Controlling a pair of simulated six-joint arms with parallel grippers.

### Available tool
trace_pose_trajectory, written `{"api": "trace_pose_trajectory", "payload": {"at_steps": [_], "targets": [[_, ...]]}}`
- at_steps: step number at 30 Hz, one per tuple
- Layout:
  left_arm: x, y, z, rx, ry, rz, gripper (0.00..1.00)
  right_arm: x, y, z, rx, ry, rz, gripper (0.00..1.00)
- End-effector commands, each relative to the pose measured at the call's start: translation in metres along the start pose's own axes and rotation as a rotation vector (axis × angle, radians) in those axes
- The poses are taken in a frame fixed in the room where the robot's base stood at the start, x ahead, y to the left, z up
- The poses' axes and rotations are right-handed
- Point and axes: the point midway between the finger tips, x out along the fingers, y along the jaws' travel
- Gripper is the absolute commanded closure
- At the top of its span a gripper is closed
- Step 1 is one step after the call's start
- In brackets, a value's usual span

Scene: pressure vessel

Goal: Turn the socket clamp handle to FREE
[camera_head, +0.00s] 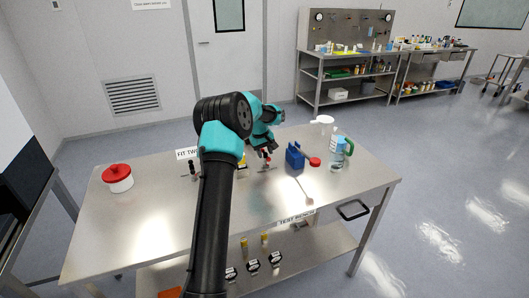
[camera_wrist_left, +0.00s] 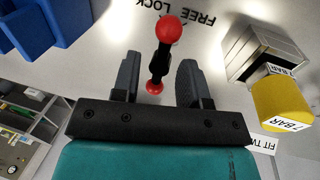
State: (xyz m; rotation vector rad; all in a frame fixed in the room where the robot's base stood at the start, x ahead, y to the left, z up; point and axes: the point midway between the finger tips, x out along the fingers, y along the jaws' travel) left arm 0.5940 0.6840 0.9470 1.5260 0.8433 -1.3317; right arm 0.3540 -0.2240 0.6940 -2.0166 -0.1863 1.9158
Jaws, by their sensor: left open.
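The socket clamp handle is a black lever with a red ball knob (camera_wrist_left: 168,28) and a second red ball (camera_wrist_left: 155,87) at its other end, in the left wrist view. FREE and LOCK are printed upside down on the bench surface beside the knob. My left gripper (camera_wrist_left: 158,82) is open, one finger on each side of the handle, with visible gaps. In the head view, my left gripper (camera_head: 267,150) is over the middle of the steel bench (camera_head: 140,225), and the handle is small and partly hidden there. My right gripper is not in view.
A yellow cap marked 7 BAR (camera_wrist_left: 280,102) on a metal block is close by in the wrist view. The front left of the bench is clear.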

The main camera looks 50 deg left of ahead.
Motion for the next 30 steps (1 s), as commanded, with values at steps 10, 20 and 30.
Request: {"api": "trace_pose_trajectory", "payload": {"at_steps": [10, 20, 30], "targets": [[0.0002, -0.0001, -0.0001, 0.0, 0.0, 0.0, 0.71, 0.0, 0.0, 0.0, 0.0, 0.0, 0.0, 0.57], [0.0001, -0.0001, -0.0001, 0.0, 0.0, 0.0, 1.0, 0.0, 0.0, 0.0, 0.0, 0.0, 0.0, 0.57], [0.0, 0.0, -0.0003, 0.019, -0.003, 0.0, 1.0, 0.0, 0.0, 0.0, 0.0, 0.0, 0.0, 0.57]]}}
